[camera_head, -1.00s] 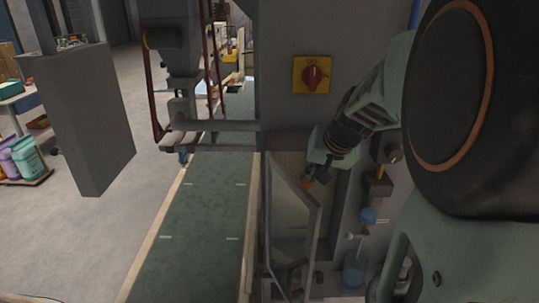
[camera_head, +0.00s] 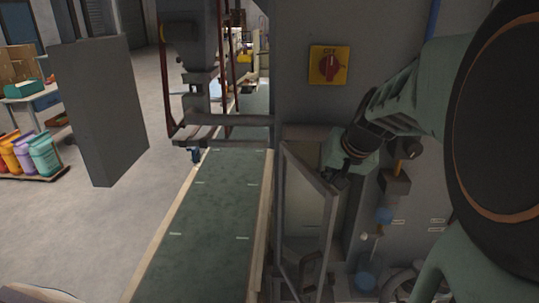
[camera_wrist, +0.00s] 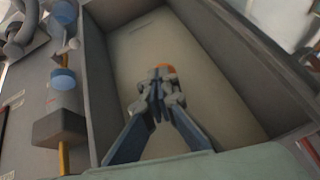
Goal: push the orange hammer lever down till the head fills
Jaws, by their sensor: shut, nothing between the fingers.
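In the wrist view, a small orange piece (camera_wrist: 164,67), probably the hammer lever's end, shows just beyond my gripper's fingertips. Whether they touch it, I cannot tell. My gripper (camera_wrist: 158,84) is shut and empty, reaching into an open, pale-backed cabinet recess (camera_wrist: 205,85). The orange piece does not show clearly in the head view. The rest of the lever is hidden.
A yellow plate with a red rotary switch (camera_head: 328,65) is on the cabinet above. A green conveyor belt (camera_head: 205,215) runs to the left.

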